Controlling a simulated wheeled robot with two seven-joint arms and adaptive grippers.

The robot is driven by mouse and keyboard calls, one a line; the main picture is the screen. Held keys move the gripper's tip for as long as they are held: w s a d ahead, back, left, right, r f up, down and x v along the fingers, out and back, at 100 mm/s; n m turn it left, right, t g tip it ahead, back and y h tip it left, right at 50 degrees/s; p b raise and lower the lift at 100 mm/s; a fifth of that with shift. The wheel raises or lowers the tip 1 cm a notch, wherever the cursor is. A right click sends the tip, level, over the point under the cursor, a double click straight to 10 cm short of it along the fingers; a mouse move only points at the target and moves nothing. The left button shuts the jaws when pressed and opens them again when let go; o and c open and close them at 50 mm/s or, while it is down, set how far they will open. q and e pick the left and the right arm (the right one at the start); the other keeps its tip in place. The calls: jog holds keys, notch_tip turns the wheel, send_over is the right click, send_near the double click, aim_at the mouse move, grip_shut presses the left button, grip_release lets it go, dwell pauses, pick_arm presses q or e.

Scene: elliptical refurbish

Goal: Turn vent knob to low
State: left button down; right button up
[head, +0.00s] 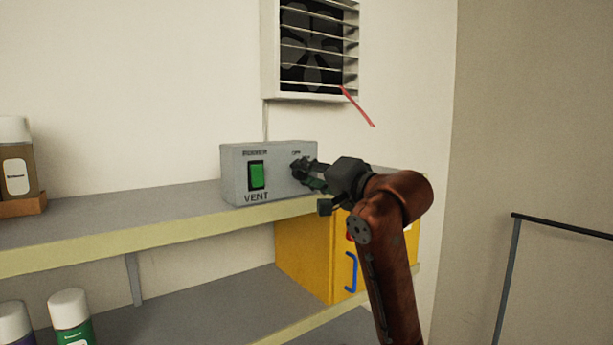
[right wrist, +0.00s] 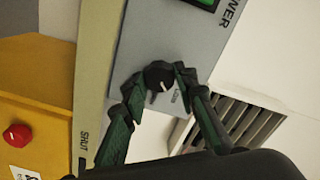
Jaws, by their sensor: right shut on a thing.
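The grey vent control box (head: 236,180) stands on the upper shelf in the head view, with a green power switch (head: 257,176) on its left side. The black vent knob (right wrist: 158,76) shows in the right wrist view on the box face, beside a "Low" label. In the head view the knob is mostly hidden by my right gripper (head: 304,170). My right gripper also fills the wrist view (right wrist: 156,88), its two fingers shut on the knob from both sides. My left gripper is not in view.
A louvred wall vent (head: 318,50) with a red streamer (head: 357,106) is above the box. A yellow cabinet (head: 305,255) stands on the lower shelf under it. Bottles (head: 70,315) stand at the left.

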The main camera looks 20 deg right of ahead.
jog(key=o, duration=1.1)
jog(key=shift+o, duration=0.2)
jog(key=v, duration=1.2)
